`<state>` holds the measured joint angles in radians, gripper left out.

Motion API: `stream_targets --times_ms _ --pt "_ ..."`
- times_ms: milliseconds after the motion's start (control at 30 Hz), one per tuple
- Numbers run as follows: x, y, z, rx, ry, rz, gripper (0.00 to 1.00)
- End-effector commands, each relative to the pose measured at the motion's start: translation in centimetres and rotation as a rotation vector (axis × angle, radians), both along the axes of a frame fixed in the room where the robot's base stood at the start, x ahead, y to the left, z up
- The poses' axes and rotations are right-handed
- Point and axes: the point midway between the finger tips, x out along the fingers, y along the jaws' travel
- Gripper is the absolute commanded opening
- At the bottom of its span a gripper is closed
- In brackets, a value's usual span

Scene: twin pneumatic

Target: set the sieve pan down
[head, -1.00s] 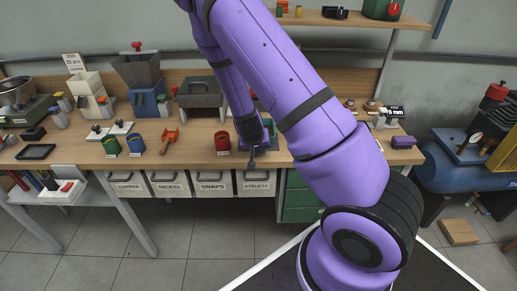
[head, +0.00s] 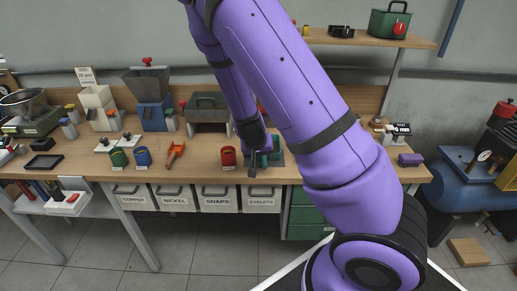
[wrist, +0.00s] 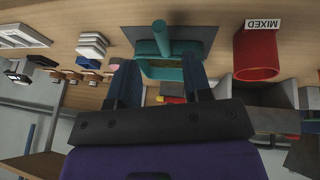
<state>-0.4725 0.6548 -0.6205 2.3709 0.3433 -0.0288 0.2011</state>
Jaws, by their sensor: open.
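A teal piece with a post-like handle and a shallow, yellowish-bottomed pan, which I take as the sieve pan (wrist: 162,71), shows in the wrist view over a dark grey plate (wrist: 197,40). In the head view teal shows beside my gripper on the bench (head: 276,157), partly hidden by my arm. My gripper (wrist: 160,80) is open, its two dark fingers on either side of the teal piece. I cannot tell whether they touch it. In the head view my gripper (head: 252,172) hangs at the bench's front, right of the red cup (head: 228,158).
The red cup labelled MIXED (wrist: 256,56) stands close beside the fingers in the wrist view. Green (head: 118,158) and blue (head: 142,156) cups and an orange scoop (head: 175,152) stand further left. A grey-topped machine (head: 206,108) is behind. Labelled bins (head: 219,198) hang below the bench edge.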

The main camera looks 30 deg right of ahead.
Motion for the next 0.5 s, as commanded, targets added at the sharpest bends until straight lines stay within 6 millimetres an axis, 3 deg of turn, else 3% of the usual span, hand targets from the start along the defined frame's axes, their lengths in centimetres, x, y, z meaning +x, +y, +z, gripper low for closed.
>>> stream_targets --times_ms 200,500 --pt "-0.5 1.1 2.5 0.000 -0.002 0.003 0.45" --pt "-1.0 1.7 4.2 0.001 0.000 0.000 0.45"
